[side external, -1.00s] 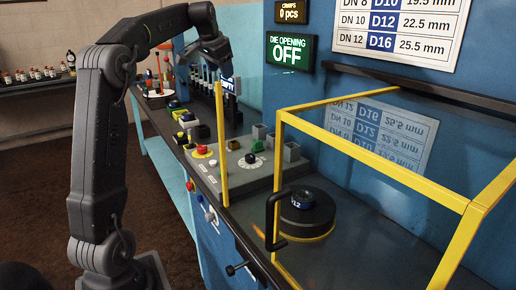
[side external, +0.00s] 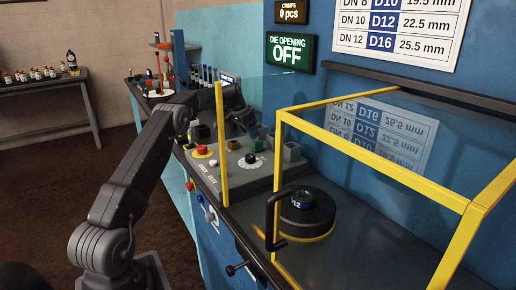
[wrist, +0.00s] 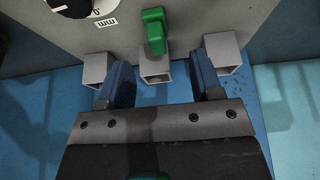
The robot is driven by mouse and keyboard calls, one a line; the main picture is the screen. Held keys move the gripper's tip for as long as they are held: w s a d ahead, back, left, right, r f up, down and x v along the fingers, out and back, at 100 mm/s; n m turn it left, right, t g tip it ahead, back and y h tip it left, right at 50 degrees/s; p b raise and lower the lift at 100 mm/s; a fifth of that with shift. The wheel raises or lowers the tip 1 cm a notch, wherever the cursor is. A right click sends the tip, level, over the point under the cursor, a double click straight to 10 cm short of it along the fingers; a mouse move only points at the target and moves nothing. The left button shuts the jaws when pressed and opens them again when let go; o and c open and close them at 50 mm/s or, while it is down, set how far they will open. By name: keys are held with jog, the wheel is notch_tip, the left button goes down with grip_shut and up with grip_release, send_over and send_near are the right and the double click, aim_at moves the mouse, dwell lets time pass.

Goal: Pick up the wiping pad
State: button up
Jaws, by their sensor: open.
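I cannot make out the wiping pad for certain in either view. My gripper (side external: 238,110) is low over the back of the grey control panel (side external: 228,180) in the side view, partly behind the yellow post. In the wrist view my gripper (wrist: 160,66) is open, with its two blue fingers apart and nothing seen held between them. A grey square hollow block (wrist: 155,70) lies in the gap between the fingers in the picture, with a green toggle (wrist: 154,32) beyond it. Whether the fingers touch anything cannot be told.
Two more grey blocks (wrist: 97,68) (wrist: 224,50) flank the fingers, close by. A dial (wrist: 100,8) is at upper left. A yellow guard frame (side external: 375,157) surrounds a round black die (side external: 305,212) on the right. Tools (side external: 165,62) stand at the back.

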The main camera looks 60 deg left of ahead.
jog(key=shift+s+d+x, duration=0.15)
jog(key=shift+x, duration=1.65)
jog(key=shift+s+d+x, duration=0.1)
jog(key=shift+s+x, duration=0.05)
jog(key=shift+x, duration=1.6)
jog(key=shift+f, duration=0.15)
jog(key=c, duration=1)
jog(key=shift+r, duration=0.65)
notch_tip(320, 180, up, 3)
jog(key=shift+r, duration=0.1)
jog(key=s+a+r, duration=0.5)
jog(key=s+r, duration=0.1)
jog(key=s, duration=0.4)
jog(key=shift+s+r, duration=0.3)
